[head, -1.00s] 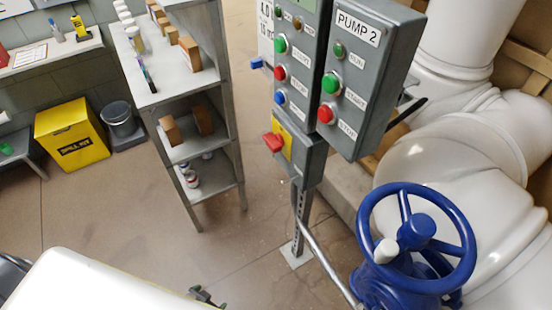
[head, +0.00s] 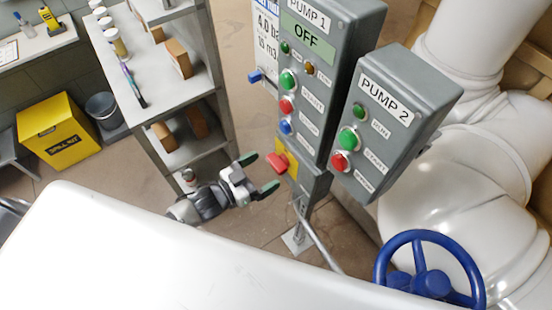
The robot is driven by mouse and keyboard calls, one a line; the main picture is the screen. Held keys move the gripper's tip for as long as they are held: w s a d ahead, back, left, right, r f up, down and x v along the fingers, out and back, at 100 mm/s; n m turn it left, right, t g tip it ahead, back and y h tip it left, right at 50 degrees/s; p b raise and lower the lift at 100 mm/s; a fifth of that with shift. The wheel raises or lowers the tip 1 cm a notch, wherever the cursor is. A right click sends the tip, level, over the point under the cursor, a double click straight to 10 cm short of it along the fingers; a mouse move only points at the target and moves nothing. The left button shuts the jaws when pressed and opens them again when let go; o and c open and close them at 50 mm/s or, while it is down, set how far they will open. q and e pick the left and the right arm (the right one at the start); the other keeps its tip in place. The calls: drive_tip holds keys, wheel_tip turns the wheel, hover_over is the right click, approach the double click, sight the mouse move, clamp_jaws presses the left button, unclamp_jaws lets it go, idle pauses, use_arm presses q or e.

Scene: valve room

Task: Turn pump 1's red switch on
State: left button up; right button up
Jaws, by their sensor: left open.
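The grey pump 1 panel (head: 335,75) shows OFF on its green display (head: 307,42), with green, red and blue buttons below. On the small box under it, the red switch (head: 277,163) sits on a yellow plate (head: 291,158). My left gripper (head: 260,174) is open and empty just left of the red switch. Its two green-padded fingers point towards the box, one higher and one lower. I cannot tell whether a finger touches the switch. My right gripper is not in view.
The pump 2 box (head: 405,120) stands close on the right. A blue valve wheel (head: 430,265) and white pipes (head: 430,190) are at the right. A shelf unit (head: 190,90) stands behind my left gripper. A yellow spill kit bin (head: 58,130) is at the far left.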

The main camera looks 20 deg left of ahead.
sight(272, 165)
use_arm(q)
drive_tip(key=shift+p+x, duration=0.4)
drive_tip(key=shift+x, duration=2)
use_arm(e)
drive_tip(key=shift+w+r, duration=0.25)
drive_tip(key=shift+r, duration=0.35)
use_arm(q)
drive_tip(key=c, duration=0.9)
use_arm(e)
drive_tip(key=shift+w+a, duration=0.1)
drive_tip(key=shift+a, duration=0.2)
